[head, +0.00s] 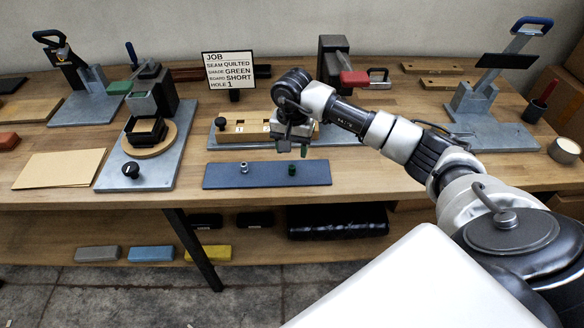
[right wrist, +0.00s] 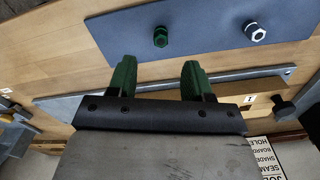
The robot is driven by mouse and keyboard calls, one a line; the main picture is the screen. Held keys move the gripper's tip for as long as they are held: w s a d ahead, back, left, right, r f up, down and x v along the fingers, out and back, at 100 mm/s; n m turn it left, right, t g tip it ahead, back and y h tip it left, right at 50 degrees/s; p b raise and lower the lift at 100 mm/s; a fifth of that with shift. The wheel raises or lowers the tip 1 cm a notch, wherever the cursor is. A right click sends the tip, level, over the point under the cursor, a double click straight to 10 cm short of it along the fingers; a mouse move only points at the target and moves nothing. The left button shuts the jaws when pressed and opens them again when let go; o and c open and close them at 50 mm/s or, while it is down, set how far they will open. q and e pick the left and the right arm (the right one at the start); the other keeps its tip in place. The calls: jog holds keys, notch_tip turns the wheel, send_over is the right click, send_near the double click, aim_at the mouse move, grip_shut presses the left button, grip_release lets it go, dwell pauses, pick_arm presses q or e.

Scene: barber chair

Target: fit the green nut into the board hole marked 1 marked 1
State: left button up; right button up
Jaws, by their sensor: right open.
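The green nut (head: 292,169) stands on the dark blue mat (head: 223,180), right of a silver nut (head: 243,168). In the right wrist view the green nut (right wrist: 160,36) is beyond the fingertips, and the silver nut (right wrist: 255,32) is to its right. My right gripper (head: 292,149) is open and empty above the far side of the mat. Its two green fingers (right wrist: 157,72) are apart, with nothing between them. The wooden board (head: 230,137) lies behind the mat, partly hidden by my right arm. A label 1 shows on it (right wrist: 248,99); the hole itself is not clear. My left gripper is out of view.
A sign (head: 229,70) behind the board reads SHORT board, GREEN shade, hole 1. A dark knob (head: 220,123) stands at the board's left end. A press-like fixture (head: 148,130) stands left of the mat. The tabletop right of the mat is clear.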

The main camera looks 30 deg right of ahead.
aim_at(292, 167)
jog(key=shift+f, duration=0.45)
jog(key=f+p, duration=0.1)
jog(key=f, duration=0.1)
jog(key=f+p, duration=0.1)
jog(key=f, duration=0.2)
jog(key=shift+s+a, duration=0.2)
jog(key=shift+f, duration=0.25)
jog(key=shift+c, duration=0.3)
grip_shut()
